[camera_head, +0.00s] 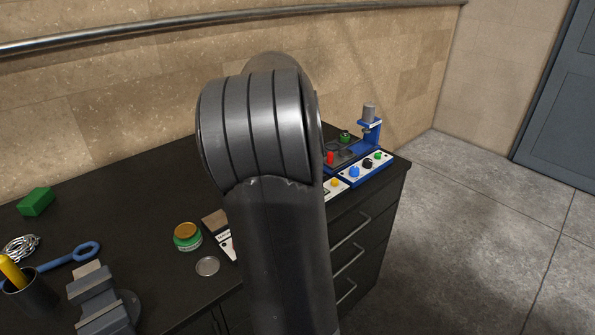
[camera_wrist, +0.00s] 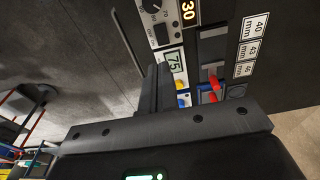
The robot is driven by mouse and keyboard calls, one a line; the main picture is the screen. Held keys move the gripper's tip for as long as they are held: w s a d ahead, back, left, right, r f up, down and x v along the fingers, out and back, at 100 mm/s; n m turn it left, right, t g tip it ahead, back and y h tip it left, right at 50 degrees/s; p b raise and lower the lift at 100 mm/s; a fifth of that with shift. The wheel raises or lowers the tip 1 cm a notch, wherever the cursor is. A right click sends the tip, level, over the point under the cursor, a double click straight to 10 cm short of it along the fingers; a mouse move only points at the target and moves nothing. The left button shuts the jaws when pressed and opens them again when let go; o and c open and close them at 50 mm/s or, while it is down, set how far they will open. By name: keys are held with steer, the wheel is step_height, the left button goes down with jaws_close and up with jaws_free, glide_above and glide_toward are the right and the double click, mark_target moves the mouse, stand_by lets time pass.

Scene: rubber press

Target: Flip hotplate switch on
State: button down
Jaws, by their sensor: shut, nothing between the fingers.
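My gripper (camera_wrist: 160,72) shows in the wrist view with its dark fingers together and empty. Red controls (camera_wrist: 213,82) are to the right of the fingers. I cannot tell which control is the hotplate switch, or whether the fingers touch anything. In the head view, a pale panel with a yellow button (camera_head: 334,182) shows at the edge of my arm. My arm hides the gripper and much of the equipment there.
A blue press (camera_head: 369,125) stands at the table's far right end, behind a control strip (camera_head: 365,170) with blue, black and green knobs. The floor (camera_head: 480,230) right of the table is clear.

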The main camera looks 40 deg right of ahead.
steer(key=shift+r, duration=0.1)
steer(key=shift+w+d+h, duration=0.1)
steer(key=shift+d+h, duration=0.2)
steer(key=shift+d, duration=0.45)
steer(key=f, duration=0.4)
steer(key=d+f, duration=0.1)
steer(key=f, duration=0.4)
steer(key=d+f, duration=0.1)
steer(key=f, duration=0.3)
steer(key=shift+d+f, duration=0.1)
steer(key=shift+f, duration=0.3)
steer(key=shift+d+f, duration=0.1)
steer(key=shift+f, duration=0.1)
steer(key=shift+a, duration=0.2)
